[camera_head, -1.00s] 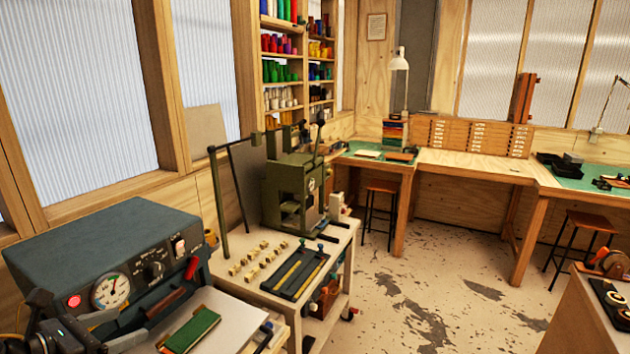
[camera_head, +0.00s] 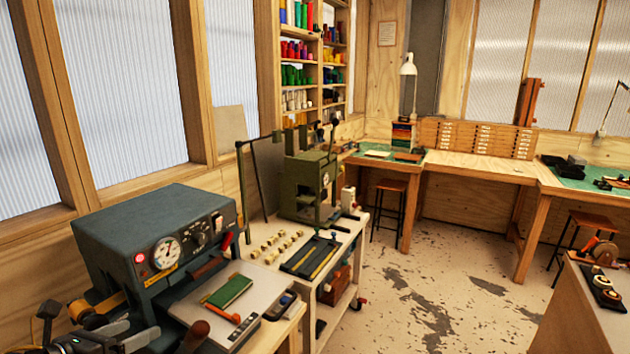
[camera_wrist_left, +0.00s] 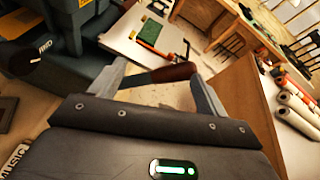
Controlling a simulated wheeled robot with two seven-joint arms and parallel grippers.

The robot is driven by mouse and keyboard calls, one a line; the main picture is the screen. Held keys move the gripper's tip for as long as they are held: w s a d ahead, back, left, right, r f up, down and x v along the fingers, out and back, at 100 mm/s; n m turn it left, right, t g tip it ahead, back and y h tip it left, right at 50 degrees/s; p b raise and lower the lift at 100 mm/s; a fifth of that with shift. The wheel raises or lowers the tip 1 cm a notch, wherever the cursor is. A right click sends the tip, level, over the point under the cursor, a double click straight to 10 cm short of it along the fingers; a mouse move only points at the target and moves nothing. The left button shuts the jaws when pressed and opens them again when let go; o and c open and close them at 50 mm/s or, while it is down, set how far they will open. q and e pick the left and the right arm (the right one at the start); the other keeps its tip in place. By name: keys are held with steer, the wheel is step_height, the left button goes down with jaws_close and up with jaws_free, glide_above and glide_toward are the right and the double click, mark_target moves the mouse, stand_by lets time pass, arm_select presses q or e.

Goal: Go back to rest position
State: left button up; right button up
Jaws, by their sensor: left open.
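My left gripper (camera_head: 140,335) shows at the bottom left of the head view, in front of the grey press machine (camera_head: 150,235) with its round gauge. In the left wrist view my left gripper (camera_wrist_left: 162,84) has its fingers apart. A dark lever with a brown handle (camera_wrist_left: 172,73) shows in the gap between them; it looks free of the fingers, though how far beyond them I cannot tell. The handle also shows in the head view (camera_head: 196,333). My right gripper is not in view.
A green hand press (camera_head: 308,185) stands on a cart behind. In the wrist view several rolls (camera_wrist_left: 297,104) lie at the right. The floor (camera_head: 420,290) at centre right is clear.

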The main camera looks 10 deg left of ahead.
arm_select(q)
steer(key=s+d+f+n+g+y, duration=0.2)
steer(key=s+d+f+n+y, duration=0.1)
steer(key=f+n, duration=0.7)
steer(key=s+d+f+n+g+y, duration=0.25)
steer(key=f+n, duration=0.55)
steer(key=n, duration=0.5)
steer(key=s+d+f+n+g+h, duration=0.3)
steer(key=s+d+f+n+g, duration=0.4)
steer(key=s+d+n, duration=0.55)
step_height(320, 180, down, 35)
steer(key=m+b, duration=0.2)
steer(key=b, duration=0.4)
steer(key=s+a+f+b, duration=0.2)
steer(key=s+f+b, duration=0.3)
steer(key=s+f, duration=1)
step_height(320, 180, down, 4)
steer(key=shift+s+a+f+g+y, duration=0.1)
steer(key=shift+s+a+g+y, duration=0.25)
steer(key=shift+a+g, duration=0.1)
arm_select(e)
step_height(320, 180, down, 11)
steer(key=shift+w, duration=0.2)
arm_select(q)
steer(key=shift+d+m, duration=0.1)
steer(key=shift+m, duration=0.15)
steer(key=shift+c, duration=0.2)
